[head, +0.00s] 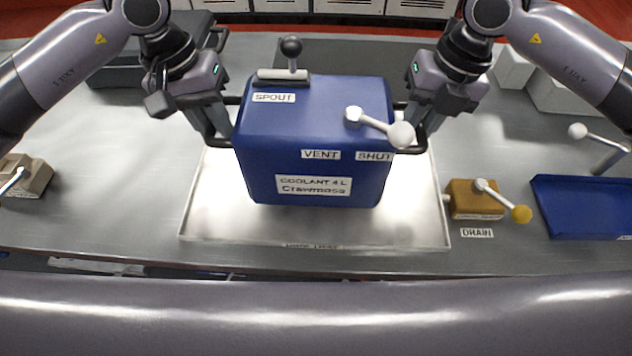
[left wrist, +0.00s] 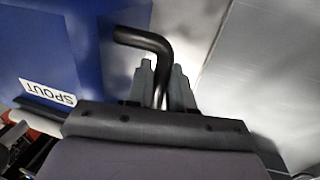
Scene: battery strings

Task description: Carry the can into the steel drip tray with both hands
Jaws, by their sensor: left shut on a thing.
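The blue can (head: 312,180), labelled Coolant 4 L, is upright over the steel drip tray (head: 415,225). I cannot tell whether its base touches the tray. My left gripper (head: 218,138) is shut on the black bar handle at the can's left side; the left wrist view shows the fingers (left wrist: 163,85) closed around that handle (left wrist: 145,40). My right gripper (head: 412,140) is at the matching right handle and looks closed on it, its fingertips partly hidden. The spout lever (head: 291,50) stands upright on the can's top; the vent lever (head: 380,126) lies slanted toward the right.
A brass drain valve (head: 478,198) with a yellow-knobbed lever stands just right of the tray. A tan block with a lever (head: 22,178) is at far left.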

